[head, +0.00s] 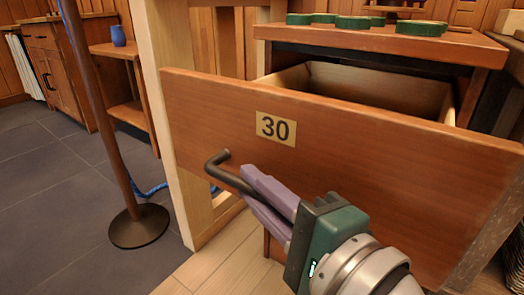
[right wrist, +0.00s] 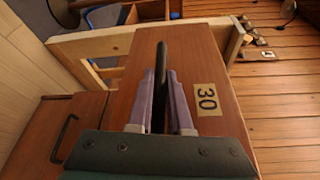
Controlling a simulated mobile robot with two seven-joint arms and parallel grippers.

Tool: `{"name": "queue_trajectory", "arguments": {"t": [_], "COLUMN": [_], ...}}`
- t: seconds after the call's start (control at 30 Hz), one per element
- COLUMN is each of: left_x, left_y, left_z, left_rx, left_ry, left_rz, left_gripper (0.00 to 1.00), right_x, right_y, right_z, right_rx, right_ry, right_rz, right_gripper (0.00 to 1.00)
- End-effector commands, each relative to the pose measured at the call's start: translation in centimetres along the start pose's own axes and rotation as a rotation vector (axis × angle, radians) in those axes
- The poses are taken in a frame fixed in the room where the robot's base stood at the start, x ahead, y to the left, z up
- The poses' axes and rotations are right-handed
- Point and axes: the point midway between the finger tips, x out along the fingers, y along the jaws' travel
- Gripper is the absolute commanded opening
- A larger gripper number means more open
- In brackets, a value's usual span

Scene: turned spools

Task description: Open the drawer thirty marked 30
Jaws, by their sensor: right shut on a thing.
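The drawer marked 30 (head: 350,130) stands pulled out of its wooden cabinet in the head view, and its open box shows behind the front. A label reading 30 (head: 276,128) is on the front, left of the middle. My right gripper (head: 250,185) is shut on the drawer's dark bar handle (head: 218,164). In the right wrist view the handle (right wrist: 161,70) lies between the two purple fingers, and the label (right wrist: 207,98) is to their right. The part of the handle behind the fingers is hidden in the head view. My left gripper is not in view.
Several green round pieces (head: 355,26) lie on the cabinet top. A pale wooden post (head: 170,100) stands close left of the drawer. A pole on a round base (head: 140,226) stands on the tiled floor further left. A second drawer handle (right wrist: 64,138) shows in the right wrist view.

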Motion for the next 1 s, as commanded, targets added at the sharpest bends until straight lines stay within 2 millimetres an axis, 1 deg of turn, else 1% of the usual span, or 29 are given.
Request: {"name": "queue_trajectory", "arguments": {"t": [0.03, 0.13, 0.6, 0.63, 0.87, 1.0], "left_x": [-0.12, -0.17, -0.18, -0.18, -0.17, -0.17], "left_y": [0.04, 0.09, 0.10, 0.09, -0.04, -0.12], "left_z": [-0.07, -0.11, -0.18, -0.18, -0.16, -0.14], "left_rx": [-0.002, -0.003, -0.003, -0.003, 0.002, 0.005], "left_ry": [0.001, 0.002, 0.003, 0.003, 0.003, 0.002], "left_rz": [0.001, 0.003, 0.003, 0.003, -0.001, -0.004], "left_gripper": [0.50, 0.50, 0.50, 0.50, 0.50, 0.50], "right_x": [-0.05, -0.14, -0.19, -0.19, -0.20, -0.21], "right_y": [-0.09, -0.01, 0.05, 0.05, 0.09, 0.12], "right_z": [0.37, 0.57, 0.64, 0.63, 0.56, 0.53], "right_rx": [0.002, 0.002, 0.001, 0.000, 0.000, 0.000], "right_ry": [-0.005, -0.004, -0.002, -0.002, -0.001, 0.000], "right_rz": [-0.001, -0.001, -0.002, -0.001, -0.001, 0.000], "right_gripper": [0.00, 0.00, 0.00, 0.21, 0.47, 0.47]}}
